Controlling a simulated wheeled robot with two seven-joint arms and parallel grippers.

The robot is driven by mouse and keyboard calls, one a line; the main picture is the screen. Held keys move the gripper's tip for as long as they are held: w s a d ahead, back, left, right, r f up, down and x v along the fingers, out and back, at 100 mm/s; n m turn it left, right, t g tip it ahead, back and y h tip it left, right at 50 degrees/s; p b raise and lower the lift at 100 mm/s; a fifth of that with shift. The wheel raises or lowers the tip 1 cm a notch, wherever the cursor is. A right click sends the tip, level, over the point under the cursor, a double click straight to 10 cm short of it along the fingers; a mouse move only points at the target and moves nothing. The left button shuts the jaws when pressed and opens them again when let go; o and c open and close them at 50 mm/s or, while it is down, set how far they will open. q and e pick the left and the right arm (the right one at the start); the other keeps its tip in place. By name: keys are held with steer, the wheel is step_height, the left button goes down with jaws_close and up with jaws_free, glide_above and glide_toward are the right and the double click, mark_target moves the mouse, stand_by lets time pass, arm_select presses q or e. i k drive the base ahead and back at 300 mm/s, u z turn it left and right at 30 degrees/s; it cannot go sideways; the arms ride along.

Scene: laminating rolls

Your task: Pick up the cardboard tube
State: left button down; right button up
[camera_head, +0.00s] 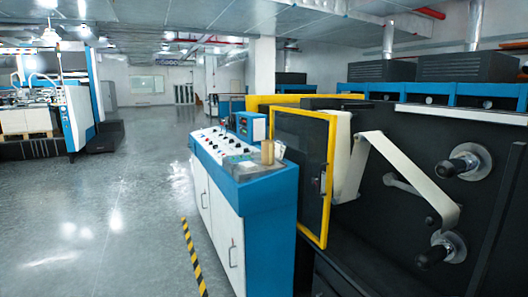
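A small tan upright object (267,153), which looks like the cardboard tube, stands on the far right part of the blue control console's top (262,172). It is small in the view, so its exact shape is hard to tell. A pale item lies beside it on the right. Neither of my grippers is in view.
The white and blue console (229,230) stands beside the laminating machine (400,215), with a yellow-framed door (331,185) next to it. Two dark roller spindles (461,164) jut out at right. A yellow-black floor stripe (193,257) runs along the console. The grey floor (100,220) at left is clear.

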mark_target(267, 145)
steer(key=i, duration=0.6)
steer(key=u, duration=1.45)
steer(key=i, duration=2.3)
steer(key=z, duration=3.2)
steer(key=i, duration=0.2)
steer(key=z, duration=0.15)
